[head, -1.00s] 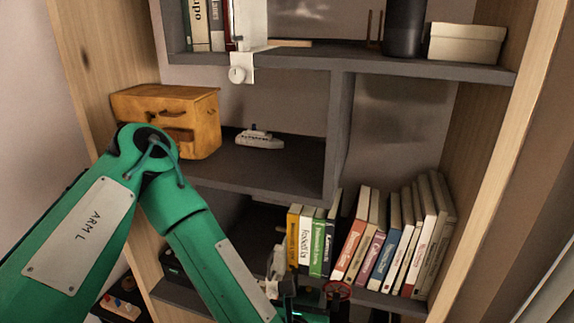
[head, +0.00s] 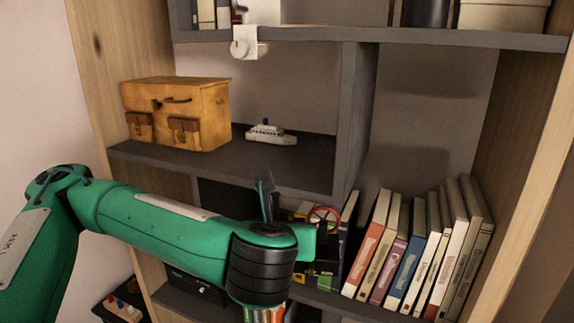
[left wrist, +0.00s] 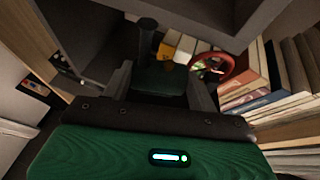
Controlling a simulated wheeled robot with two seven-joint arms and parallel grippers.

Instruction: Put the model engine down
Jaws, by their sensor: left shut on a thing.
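The model engine (left wrist: 158,82) has a green body, a black upright chimney (left wrist: 147,38) and a red spoked wheel (left wrist: 212,70). My left gripper (left wrist: 160,76) is shut on it, with a finger on each side of the green body. In the head view the red wheel (head: 323,217) shows just beyond the end of my left arm, in front of the lower bookshelf row. My forearm and wrist hide much of the engine there. I cannot tell whether it touches a shelf. My right gripper is in neither view.
The grey middle shelf (head: 215,165) bears a yellow case (head: 190,120) and a small toy ship (head: 270,134), with bare room in front. Leaning books (head: 425,250) fill the lower right. A vertical divider (head: 352,120) stands right of the ship. A black box (head: 190,288) sits low left.

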